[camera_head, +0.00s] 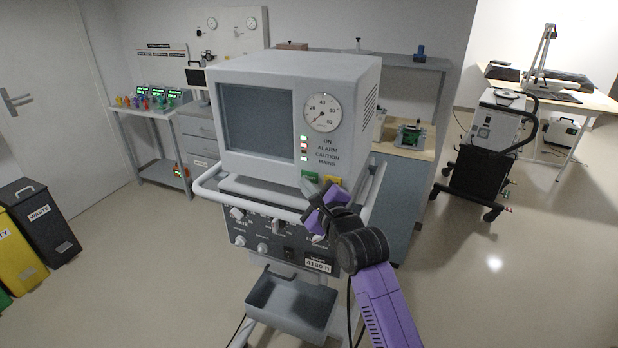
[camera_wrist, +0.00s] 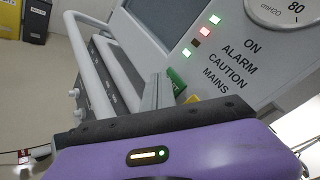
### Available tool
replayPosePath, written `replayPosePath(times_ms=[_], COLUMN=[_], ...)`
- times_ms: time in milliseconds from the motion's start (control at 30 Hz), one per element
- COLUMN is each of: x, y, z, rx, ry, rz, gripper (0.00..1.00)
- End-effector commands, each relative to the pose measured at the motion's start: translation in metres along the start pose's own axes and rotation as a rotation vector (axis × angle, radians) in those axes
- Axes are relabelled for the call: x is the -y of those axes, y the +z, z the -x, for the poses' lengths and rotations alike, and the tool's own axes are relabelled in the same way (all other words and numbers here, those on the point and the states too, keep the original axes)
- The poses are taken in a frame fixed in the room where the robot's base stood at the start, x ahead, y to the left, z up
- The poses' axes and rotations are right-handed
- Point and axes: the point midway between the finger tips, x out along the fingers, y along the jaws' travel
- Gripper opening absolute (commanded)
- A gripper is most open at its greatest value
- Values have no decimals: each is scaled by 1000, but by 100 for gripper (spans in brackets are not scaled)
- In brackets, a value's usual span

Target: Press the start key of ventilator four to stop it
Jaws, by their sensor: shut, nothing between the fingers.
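A grey ventilator (camera_head: 290,70) with a dark screen and a round gauge stands on a wheeled cart; its front panel also fills the upper right of the wrist view (camera_wrist: 270,70). Lamps beside ON, ALARM and MAINS are lit; the CAUTION lamp looks dark. Below them are a green key (camera_head: 309,175) and a yellow key (camera_head: 333,180). The green key (camera_wrist: 176,77) and part of the yellow key (camera_wrist: 192,99) also show in the wrist view. My gripper (camera_head: 309,187) is shut and empty, its tips right at the green key. I cannot tell whether they touch it.
A white rail (camera_head: 208,190) runs around the ventilator's cart, with a grey tray (camera_head: 290,300) below. Waste bins (camera_head: 45,215) stand at left. A bench with coloured items (camera_head: 150,110) is behind. A dark wheeled cart (camera_head: 485,160) stands at right. Floor at right is clear.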

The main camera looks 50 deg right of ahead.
Motion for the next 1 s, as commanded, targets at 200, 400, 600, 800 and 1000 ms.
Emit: replayPosePath(times_ms=[200, 400, 600, 800, 1000], x=[2, 2, 3, 4, 5], y=[-2, -2, -2, -3, -4], z=[-3, -3, -4, -5, -7], rx=[0, 0, 0, 0, 0], ry=[0, 0, 0, 0, 0], rz=[-1, -1, -1, -1, 0], gripper=[0, 0, 0, 0, 0])
